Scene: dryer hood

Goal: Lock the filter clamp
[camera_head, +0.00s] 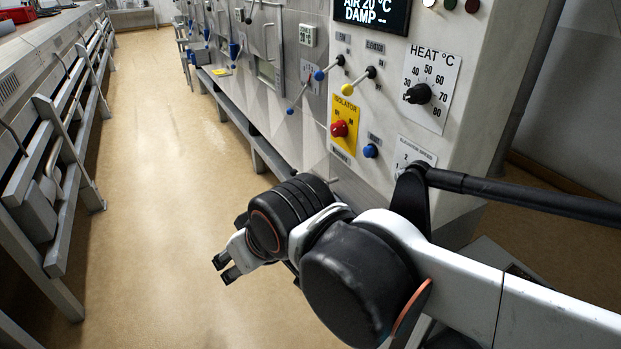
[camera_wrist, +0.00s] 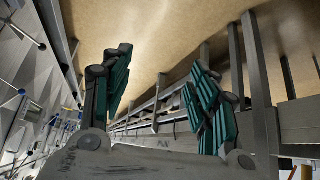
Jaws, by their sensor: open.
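My gripper (camera_head: 227,268) is open and empty, in front of the machine over the tan floor. In the wrist view its two teal-padded fingers stand well apart, with nothing between them (camera_wrist: 160,75). The grey machine front (camera_head: 240,75) runs away along the right of the aisle, beyond my gripper and apart from it. A latch-like metal handle (camera_head: 267,42) shows on that front, but I cannot tell whether it is the filter clamp. No part is clearly labelled as the clamp.
The near panel carries a blue-knobbed lever (camera_head: 328,68), a yellow-knobbed lever (camera_head: 358,81), a red isolator knob (camera_head: 339,128), a blue button (camera_head: 370,151) and a heat dial (camera_head: 418,94). A metal bench (camera_head: 50,130) lines the left. The floor between (camera_head: 160,130) is clear.

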